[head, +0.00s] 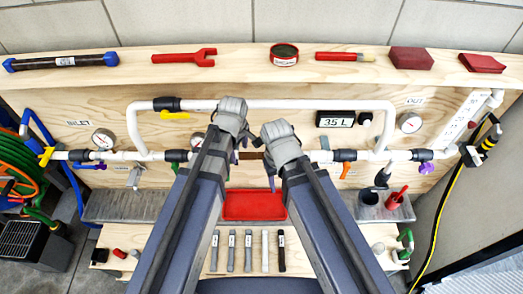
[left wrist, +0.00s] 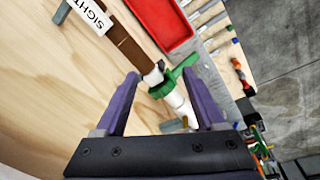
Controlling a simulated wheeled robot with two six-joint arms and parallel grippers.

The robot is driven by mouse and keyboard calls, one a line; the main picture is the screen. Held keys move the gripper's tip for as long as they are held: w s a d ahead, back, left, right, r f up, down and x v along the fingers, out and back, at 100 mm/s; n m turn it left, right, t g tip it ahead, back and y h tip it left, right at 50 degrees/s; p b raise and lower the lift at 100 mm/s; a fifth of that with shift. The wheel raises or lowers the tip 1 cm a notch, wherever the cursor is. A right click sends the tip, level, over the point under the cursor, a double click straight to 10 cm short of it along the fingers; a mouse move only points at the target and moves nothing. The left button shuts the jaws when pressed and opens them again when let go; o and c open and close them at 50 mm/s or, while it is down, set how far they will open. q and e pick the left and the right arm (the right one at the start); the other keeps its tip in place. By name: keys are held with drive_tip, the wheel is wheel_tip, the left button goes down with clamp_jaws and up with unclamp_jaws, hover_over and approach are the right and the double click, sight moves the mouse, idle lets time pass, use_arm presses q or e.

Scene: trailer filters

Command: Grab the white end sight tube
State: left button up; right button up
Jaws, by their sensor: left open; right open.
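The sight tube (left wrist: 128,42) is brown with a white end (left wrist: 153,76). In the left wrist view it runs from the top edge to a green clamp (left wrist: 170,82), where a white pipe (left wrist: 181,106) continues. A tag reading "SIGHT" (left wrist: 91,15) is beside it. In the head view only a small brown part of it (head: 249,155) shows between my grippers. My left gripper (head: 238,146) is open. Its purple fingers (left wrist: 160,75) are spread on either side of the white end and clamp, with no grip visible. My right gripper (head: 270,172) is open just to the right; its fingertips are partly hidden.
A dark tube with blue ends (head: 62,62) lies on the top shelf (head: 235,59) at left. A red tray (head: 254,205) is below the grippers. Several small labelled tubes (head: 231,250) lie on the lower shelf. A white bypass pipe (head: 310,104) runs above the grippers.

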sight(261, 154)
use_arm(q)
drive_tip(key=shift+w+d+f+n+b, duration=0.45)
drive_tip(key=shift+w+d+n, duration=0.05)
drive_tip(key=shift+d+n, duration=0.55)
drive_tip(key=shift+w+d+f+n+b, duration=0.4)
drive_tip(key=shift+w+d+n+b, duration=0.1)
drive_tip(key=shift+d+n, duration=0.6)
drive_tip(key=shift+w+d+f+n+b, duration=0.45)
drive_tip(key=shift+d+n, duration=0.6)
drive_tip(key=f+b, duration=0.1)
drive_tip(key=w+f+b, duration=0.1)
drive_tip(key=f+b, duration=0.1)
drive_tip(key=d+f+b, duration=0.1)
drive_tip(key=f+b, duration=0.1)
drive_tip(key=shift+w, duration=0.15)
drive_tip(key=shift+r, duration=0.1)
drive_tip(key=shift+c, duration=0.4)
clamp_jaws()
